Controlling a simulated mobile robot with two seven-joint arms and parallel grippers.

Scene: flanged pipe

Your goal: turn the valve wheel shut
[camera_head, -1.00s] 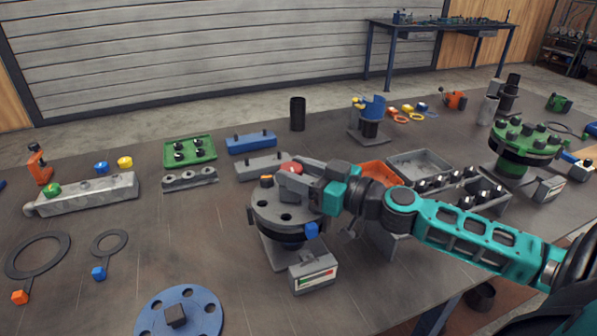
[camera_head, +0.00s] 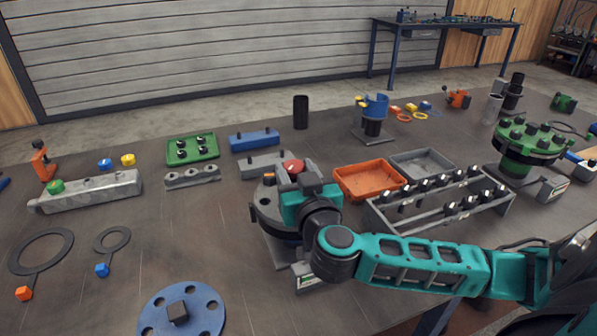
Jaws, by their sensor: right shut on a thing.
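A small red round part (camera_head: 293,166), which looks like the valve wheel, shows at the far side of the dark grey flanged pipe (camera_head: 267,211) at the table's middle. My right gripper (camera_head: 301,176) is over this flange, its fingers at the red part. It is shut on it, though the grey fingers and the teal gripper body (camera_head: 309,206) hide most of the contact. My right wrist and forearm cover the flange's right side and part of its base. How far the wheel is turned cannot be seen. My left gripper is not in view.
An orange tray (camera_head: 369,181) and a grey tray (camera_head: 424,163) lie right of the flange, behind a rack of bolts (camera_head: 440,213). A green flange (camera_head: 528,148) stands far right. A blue disc (camera_head: 181,310) lies front left.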

